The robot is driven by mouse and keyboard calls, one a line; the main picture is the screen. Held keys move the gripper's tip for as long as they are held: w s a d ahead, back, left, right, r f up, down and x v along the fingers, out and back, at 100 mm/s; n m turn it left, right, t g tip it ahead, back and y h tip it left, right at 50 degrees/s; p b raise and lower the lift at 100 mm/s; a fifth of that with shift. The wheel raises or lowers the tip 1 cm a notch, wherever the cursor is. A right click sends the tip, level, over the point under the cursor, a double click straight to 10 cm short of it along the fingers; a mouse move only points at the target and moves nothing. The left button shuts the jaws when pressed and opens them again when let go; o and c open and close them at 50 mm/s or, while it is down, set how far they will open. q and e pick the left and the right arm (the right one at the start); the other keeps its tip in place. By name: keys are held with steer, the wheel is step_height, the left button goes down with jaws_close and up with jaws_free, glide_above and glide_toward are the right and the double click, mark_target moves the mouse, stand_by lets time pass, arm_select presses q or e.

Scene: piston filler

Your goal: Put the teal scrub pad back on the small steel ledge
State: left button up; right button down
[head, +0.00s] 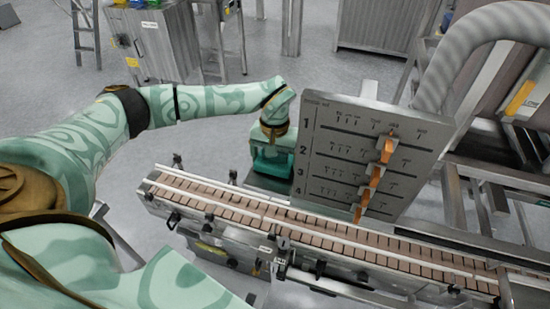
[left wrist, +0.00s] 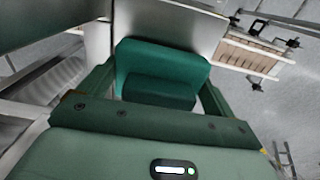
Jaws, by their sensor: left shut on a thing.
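The teal scrub pad (left wrist: 165,65) is between the two fingers of my left gripper (left wrist: 155,90) in the left wrist view, and the gripper is shut on it. In the head view my left gripper (head: 272,160) points down just left of the numbered steel panel, with the pad's teal partly hidden around the fingers. A small grey ledge (head: 256,183) shows just under it, behind the conveyor. A flat grey surface (left wrist: 165,18) lies beyond the pad in the wrist view. I cannot tell whether the pad touches the ledge. My right gripper is not in view.
The steel panel (head: 350,150) with orange pointers stands close to the right of the left gripper. The conveyor (head: 330,236) with brown slats and rails runs in front. A thick grey hose (head: 470,45) arches at the right. Open floor (head: 210,145) lies left of the gripper.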

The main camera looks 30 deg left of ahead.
arm_select(q)
steer(key=shift+w+f, duration=0.1)
steer(key=shift+f, duration=0.3)
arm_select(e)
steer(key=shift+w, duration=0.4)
arm_select(q)
steer(key=shift+f, duration=0.1)
steer(key=o, duration=0.7)
steer(key=shift+o, duration=0.2)
steer(key=shift+r, duration=0.25)
step_height(320, 180, up, 12)
steer(key=shift+f+b, duration=0.1)
steer(key=shift+b, duration=0.85)
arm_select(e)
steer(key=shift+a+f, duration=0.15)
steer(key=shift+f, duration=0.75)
